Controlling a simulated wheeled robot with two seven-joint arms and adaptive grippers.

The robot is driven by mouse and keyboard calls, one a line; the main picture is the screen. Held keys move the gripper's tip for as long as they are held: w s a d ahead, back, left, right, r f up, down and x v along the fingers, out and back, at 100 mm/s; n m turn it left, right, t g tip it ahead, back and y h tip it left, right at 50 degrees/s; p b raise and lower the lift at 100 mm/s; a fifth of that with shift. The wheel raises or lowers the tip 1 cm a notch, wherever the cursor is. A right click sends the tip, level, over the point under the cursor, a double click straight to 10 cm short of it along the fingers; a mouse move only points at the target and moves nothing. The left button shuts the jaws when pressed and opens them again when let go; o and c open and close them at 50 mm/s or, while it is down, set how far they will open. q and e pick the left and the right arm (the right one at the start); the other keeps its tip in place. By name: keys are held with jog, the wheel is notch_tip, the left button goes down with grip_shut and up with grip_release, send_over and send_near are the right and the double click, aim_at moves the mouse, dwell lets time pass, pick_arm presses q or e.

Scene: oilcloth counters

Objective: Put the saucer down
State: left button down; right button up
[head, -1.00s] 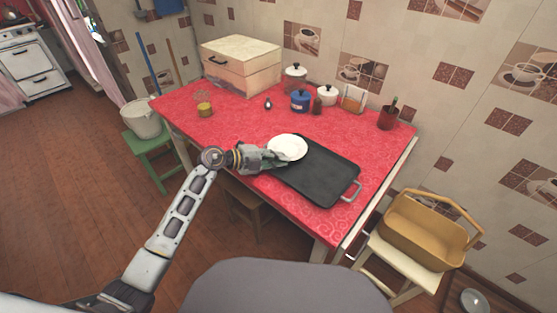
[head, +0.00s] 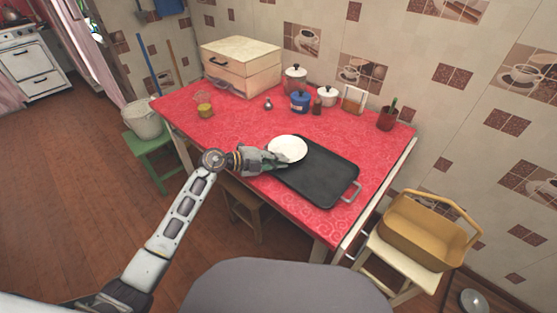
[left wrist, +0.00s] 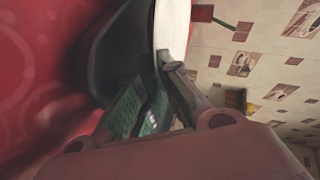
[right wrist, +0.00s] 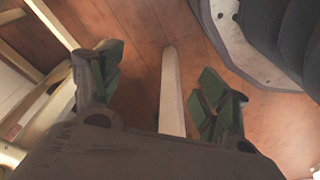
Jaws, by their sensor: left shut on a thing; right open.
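The white saucer (head: 288,147) is at the left end of the black tray (head: 322,175) on the red table. My left gripper (head: 272,160) is shut on the saucer's near left edge. In the left wrist view the saucer (left wrist: 172,28) shows as a pale edge-on disc between the fingers (left wrist: 165,85), with the dark tray beyond it. I cannot tell whether the saucer touches the tray. My right gripper (right wrist: 155,85) is open and empty, seen only in the right wrist view, above the wooden floor.
The red table (head: 235,135) has free room left of the tray. A wooden box (head: 240,65), a blue pot (head: 300,101), a white pot (head: 327,95) and a dark red cup (head: 387,119) stand along the back. A yellow basket (head: 428,232) sits on a stool at right.

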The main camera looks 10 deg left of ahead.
pick_arm(q)
jog(key=c, duration=1.9)
grip_release()
jog(key=shift+s+f, duration=0.2)
jog(key=shift+f, duration=0.45)
pick_arm(e)
jog(key=shift+s+f, duration=0.2)
pick_arm(q)
jog(key=shift+r, duration=0.45)
jog(key=shift+s+a+r, duration=0.1)
jog(key=shift+a+r, duration=0.05)
jog(key=shift+a, duration=0.1)
jog(key=shift+s+a+r, duration=0.15)
jog(key=shift+a+r, duration=0.05)
jog(key=shift+a, duration=0.1)
jog(key=v, duration=0.3)
jog(key=shift+r, duration=0.2)
jog(key=p+v, duration=0.1)
jog(key=v, duration=0.5)
jog(key=shift+r, duration=0.15)
jog(key=shift+v, duration=0.75)
pick_arm(e)
jog(key=shift+s+d+f, duration=0.15)
jog(key=shift+d+f, duration=0.1)
jog(key=shift+f, duration=0.3)
jog(key=shift+s+d+f, duration=0.2)
jog(key=shift+f, duration=0.35)
jog(key=shift+s+d+f, duration=0.15)
jog(key=shift+d+f, duration=0.1)
jog(key=shift+f, duration=0.3)
